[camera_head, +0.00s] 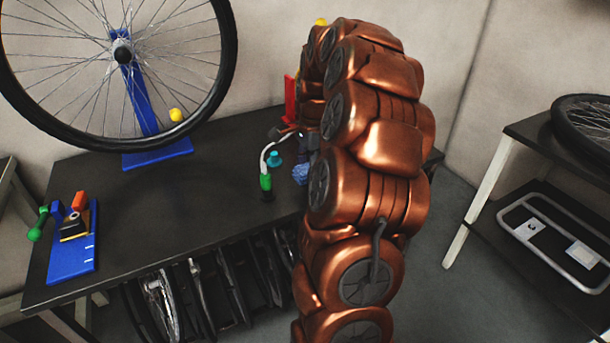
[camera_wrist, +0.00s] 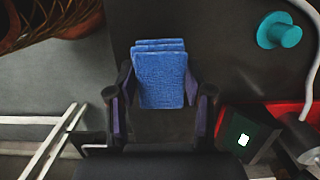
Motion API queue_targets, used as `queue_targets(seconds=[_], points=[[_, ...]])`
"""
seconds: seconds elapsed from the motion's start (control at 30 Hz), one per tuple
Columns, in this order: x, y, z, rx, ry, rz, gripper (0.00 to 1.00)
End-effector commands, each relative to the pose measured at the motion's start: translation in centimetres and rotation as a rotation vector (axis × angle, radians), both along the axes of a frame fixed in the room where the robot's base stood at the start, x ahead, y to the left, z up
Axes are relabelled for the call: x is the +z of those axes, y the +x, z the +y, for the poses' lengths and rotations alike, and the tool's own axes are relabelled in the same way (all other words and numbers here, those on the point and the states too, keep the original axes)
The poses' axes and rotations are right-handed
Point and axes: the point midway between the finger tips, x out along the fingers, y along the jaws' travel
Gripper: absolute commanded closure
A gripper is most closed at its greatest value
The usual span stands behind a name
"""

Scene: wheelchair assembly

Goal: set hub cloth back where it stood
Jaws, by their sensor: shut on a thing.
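The hub cloth (camera_wrist: 160,80) is a folded blue textured cloth in the wrist view. My gripper (camera_wrist: 160,98) is shut on it, with one dark finger at each side. In the head view the cloth (camera_head: 300,174) shows as a small blue patch at the left edge of my copper arm, over the dark workbench (camera_head: 225,150). My gripper (camera_head: 307,145) is partly hidden there by the arm. I cannot tell whether the cloth touches the bench top.
A teal knob (camera_wrist: 280,31) and a white hose (camera_wrist: 308,85) are close by on the right. A dark box (camera_wrist: 246,135) stands by a red tray. A wheel (camera_head: 122,55) stands on a blue stand (camera_head: 157,154). Blue tool holder (camera_head: 72,255) lies at the left.

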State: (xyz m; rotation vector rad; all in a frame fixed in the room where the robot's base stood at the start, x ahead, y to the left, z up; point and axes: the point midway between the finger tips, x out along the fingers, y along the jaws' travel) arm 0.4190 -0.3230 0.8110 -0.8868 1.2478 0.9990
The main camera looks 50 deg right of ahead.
Motion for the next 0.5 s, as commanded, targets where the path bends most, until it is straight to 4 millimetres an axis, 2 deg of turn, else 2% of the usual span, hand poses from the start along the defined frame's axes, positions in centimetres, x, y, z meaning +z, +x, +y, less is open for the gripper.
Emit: queue_targets(seconds=[0.17, 0.5], points=[[-0.1, 1.0, -0.4, 0.002, 0.000, 0.001, 0.82], [-3.1, 1.0, -0.4, 0.000, 0.001, 0.002, 0.82]])
